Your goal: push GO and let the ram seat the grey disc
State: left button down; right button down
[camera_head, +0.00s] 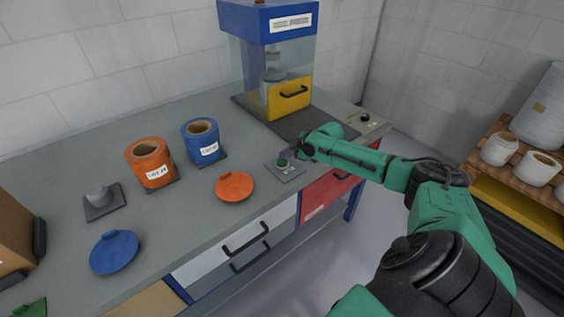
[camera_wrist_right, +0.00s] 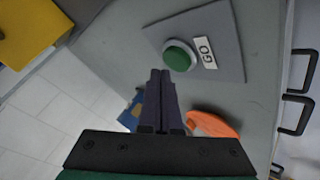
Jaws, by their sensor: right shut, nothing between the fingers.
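The green GO button (camera_head: 283,162) is on a grey plate near the front edge of the bench. It also shows in the right wrist view (camera_wrist_right: 180,56), beside its GO label. My right gripper (camera_head: 291,154) is shut and empty, its fingertips close to the button; I cannot tell whether they touch it. In the right wrist view the closed fingers (camera_wrist_right: 160,78) appear just below the button. The blue press (camera_head: 268,22) stands at the back with clear walls and a yellow front door (camera_head: 289,97). A grey cylindrical part (camera_head: 273,76) shows inside; I cannot make out the grey disc there.
An orange pot (camera_head: 148,167), a blue pot (camera_head: 207,150), an orange disc (camera_head: 235,187) and a blue disc (camera_head: 114,252) are on the bench. A grey knobbed piece (camera_head: 98,194) sits on a dark plate. A shelf with white containers (camera_head: 499,149) stands at right.

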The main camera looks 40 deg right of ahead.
aim_at(285, 163)
jog(key=shift+f, duration=0.1)
jog(key=shift+f, duration=0.3)
jog(key=shift+f+b, duration=0.55)
jog(key=shift+b, duration=0.05)
dwell(0.9)
jog(key=shift+r+p, duration=0.75)
jog(key=shift+r, duration=0.25)
notch_tip(285, 163, up, 5)
jog(key=p, duration=0.4)
